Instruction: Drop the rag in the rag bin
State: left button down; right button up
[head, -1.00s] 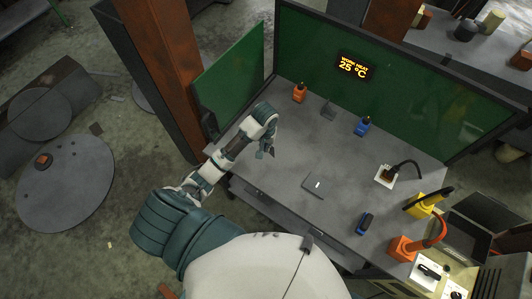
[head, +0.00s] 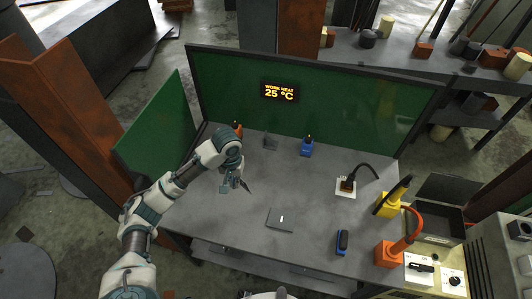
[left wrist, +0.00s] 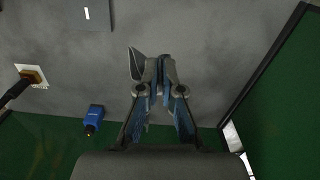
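My left gripper (head: 236,186) hangs over the left part of the grey workbench (head: 195,212). In the left wrist view its grey fingers (left wrist: 156,66) come close together at the tips. My right gripper is not in view.
A blue bottle (head: 306,147), an orange bottle (head: 238,131) and a small grey stand (head: 270,141) stand along the green back panel. A flat grey plate (head: 279,219) lies mid-bench. Yellow (head: 388,205) and orange (head: 388,254) cabled tools stand right.

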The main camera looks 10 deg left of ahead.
aim_at(443, 225)
jog(key=z, duration=1.6)
